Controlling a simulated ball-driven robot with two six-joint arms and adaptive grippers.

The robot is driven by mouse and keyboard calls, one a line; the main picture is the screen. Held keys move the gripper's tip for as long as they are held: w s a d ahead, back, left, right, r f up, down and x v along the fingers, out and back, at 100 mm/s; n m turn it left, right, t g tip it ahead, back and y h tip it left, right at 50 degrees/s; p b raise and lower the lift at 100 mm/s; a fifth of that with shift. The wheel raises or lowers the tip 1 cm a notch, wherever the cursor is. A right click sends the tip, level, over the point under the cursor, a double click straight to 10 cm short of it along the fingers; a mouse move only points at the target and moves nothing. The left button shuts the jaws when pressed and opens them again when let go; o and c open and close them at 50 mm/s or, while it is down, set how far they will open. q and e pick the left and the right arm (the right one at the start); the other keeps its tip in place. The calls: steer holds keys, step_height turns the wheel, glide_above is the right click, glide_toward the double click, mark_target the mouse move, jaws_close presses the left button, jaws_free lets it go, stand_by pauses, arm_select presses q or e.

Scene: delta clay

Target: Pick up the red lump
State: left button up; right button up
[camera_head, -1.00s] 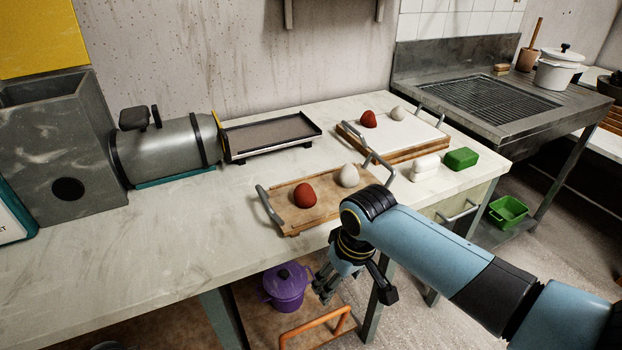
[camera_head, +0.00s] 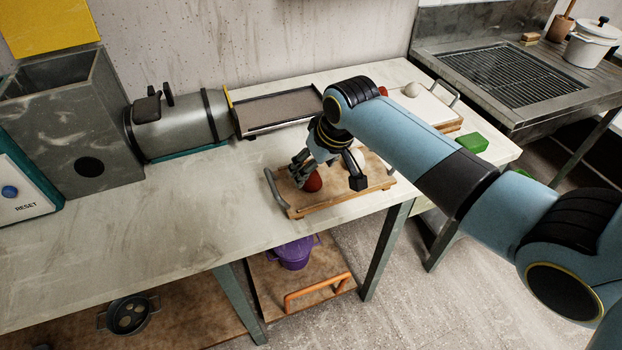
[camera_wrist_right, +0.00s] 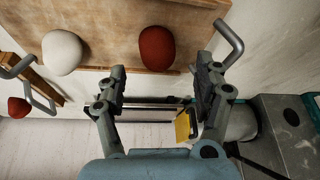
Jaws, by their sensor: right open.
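A red lump (camera_head: 313,182) sits on the near wooden tray (camera_head: 293,210), partly covered by my gripper in the head view. In the right wrist view the red lump (camera_wrist_right: 157,48) lies just beyond the gap between the fingers. My right gripper (camera_head: 328,174) is open above the tray, and its spread, empty fingers (camera_wrist_right: 161,75) also show in the wrist view. A second red lump (camera_head: 383,91) on the far board is mostly hidden behind my arm; a small red lump (camera_wrist_right: 18,107) shows at the left of the wrist view. My left gripper is out of view.
The tray has raised metal handles (camera_head: 274,188). A pale lump (camera_head: 411,90) and a green block (camera_head: 471,142) are farther right. The counter's left front is clear.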

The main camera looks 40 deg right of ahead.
mark_target(313, 175)
steer(key=x, duration=0.4)
steer(key=shift+s+d+f, duration=0.15)
steer(key=shift+f, duration=0.3)
steer(key=c, duration=1.3)
